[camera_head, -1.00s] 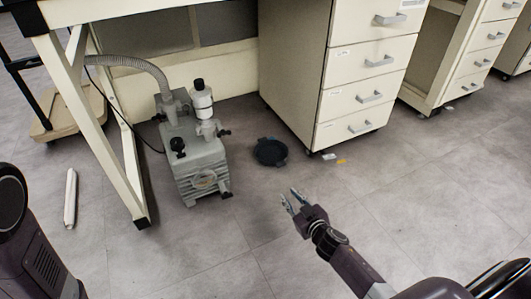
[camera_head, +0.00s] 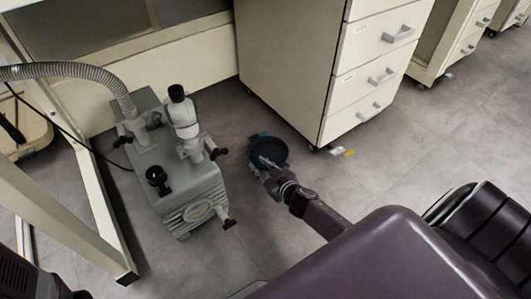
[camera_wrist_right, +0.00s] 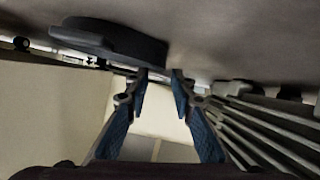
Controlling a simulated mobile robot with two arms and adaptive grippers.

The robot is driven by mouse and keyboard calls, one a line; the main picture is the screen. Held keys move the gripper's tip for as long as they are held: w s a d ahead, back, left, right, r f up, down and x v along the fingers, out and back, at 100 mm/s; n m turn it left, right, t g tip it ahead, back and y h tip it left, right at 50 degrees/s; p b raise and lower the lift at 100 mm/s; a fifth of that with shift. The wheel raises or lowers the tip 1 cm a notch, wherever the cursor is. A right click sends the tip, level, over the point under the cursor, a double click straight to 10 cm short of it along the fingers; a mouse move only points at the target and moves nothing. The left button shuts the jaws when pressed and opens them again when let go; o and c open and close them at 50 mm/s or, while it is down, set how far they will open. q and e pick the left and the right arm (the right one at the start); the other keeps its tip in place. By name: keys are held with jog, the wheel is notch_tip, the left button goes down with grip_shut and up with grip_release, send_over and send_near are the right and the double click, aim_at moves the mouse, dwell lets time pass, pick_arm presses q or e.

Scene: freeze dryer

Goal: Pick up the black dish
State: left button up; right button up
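The black dish (camera_head: 268,147) lies on the grey floor between the pump and the drawer cabinet. My right gripper (camera_head: 264,163) reaches down over the dish's near side and hides part of it. In the right wrist view, the dish (camera_wrist_right: 120,42) shows edge-on at upper left, against the floor. My right gripper (camera_wrist_right: 160,76) is open there, with a clear gap between its two blue-padded fingers. The dish's edge lies close to the left fingertip; I cannot tell whether they touch. My left gripper is not in view.
A grey vacuum pump (camera_head: 185,190) with a hose stands left of the dish. The cream drawer cabinet (camera_head: 290,75) stands behind and right of it. A cream table leg (camera_head: 100,215) is farther left. A small yellow scrap (camera_head: 349,153) lies on the open floor to the right.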

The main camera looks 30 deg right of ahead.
aim_at(252, 160)
jog(key=b+x, duration=0.3)
jog(key=x, duration=0.2)
jog(key=shift+s+f+b, duration=0.1)
jog(key=shift+f+b, duration=0.1)
jog(key=shift+b, duration=0.2)
jog(key=shift+w+f, duration=0.1)
jog(key=shift+w, duration=0.4)
jog(key=shift+c, duration=0.4)
grip_shut()
